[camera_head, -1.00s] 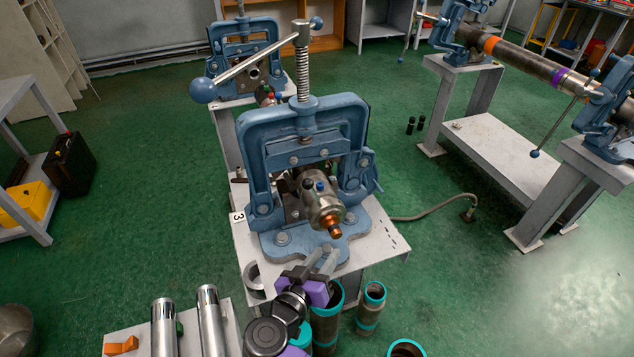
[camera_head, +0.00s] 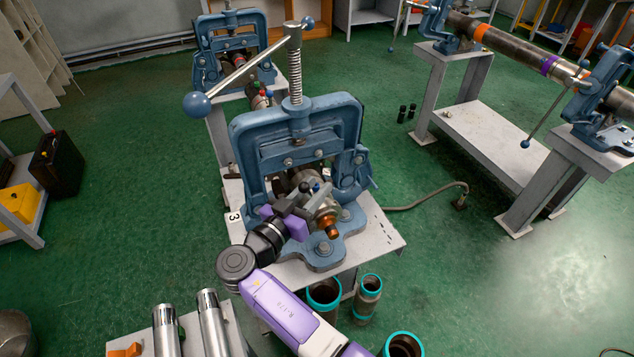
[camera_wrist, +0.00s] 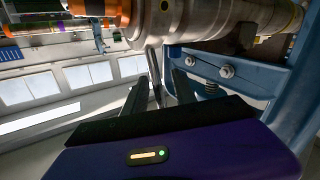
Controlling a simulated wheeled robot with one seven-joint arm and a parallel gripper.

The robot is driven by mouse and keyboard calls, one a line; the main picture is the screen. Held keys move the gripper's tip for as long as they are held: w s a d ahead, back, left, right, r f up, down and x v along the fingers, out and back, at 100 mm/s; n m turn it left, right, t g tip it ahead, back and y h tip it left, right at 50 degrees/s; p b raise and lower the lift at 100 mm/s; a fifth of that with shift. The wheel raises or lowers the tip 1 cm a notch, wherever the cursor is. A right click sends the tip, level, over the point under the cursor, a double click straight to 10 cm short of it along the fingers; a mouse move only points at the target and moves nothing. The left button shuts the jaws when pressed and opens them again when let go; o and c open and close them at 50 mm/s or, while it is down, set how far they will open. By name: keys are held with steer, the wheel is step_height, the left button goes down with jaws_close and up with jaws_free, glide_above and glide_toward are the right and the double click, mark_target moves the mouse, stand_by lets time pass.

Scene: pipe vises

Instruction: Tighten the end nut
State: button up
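The end nut (camera_head: 332,229) is copper-orange and sits on the front end of a grey metal fitting (camera_head: 316,207) clamped in the blue vise (camera_head: 297,130). In the wrist view an orange part (camera_wrist: 92,8), which looks like the nut, is at the upper left, cut by the frame edge; the fitting (camera_wrist: 200,14) runs along the top. My gripper (camera_head: 312,198) is beside the fitting, left of and behind the nut. Its fingers (camera_wrist: 160,88) are apart, and the fitting lies beyond their tips. I cannot tell whether they touch it. Nothing is clearly held.
The vise's long handle with a ball end (camera_head: 197,104) slants above my arm. Teal-rimmed pipes (camera_head: 324,292) stand in front of the vise table (camera_head: 385,238). Shiny cylinders (camera_head: 165,328) stand at lower left. A hose (camera_head: 430,200) leaves the table's right side. Green floor is open on both sides.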

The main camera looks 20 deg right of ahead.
steer(key=shift+w+d, duration=0.2)
steer(key=shift+d, duration=0.2)
steer(key=shift+c, duration=0.4)
jaws_close()
stand_by(0.8)
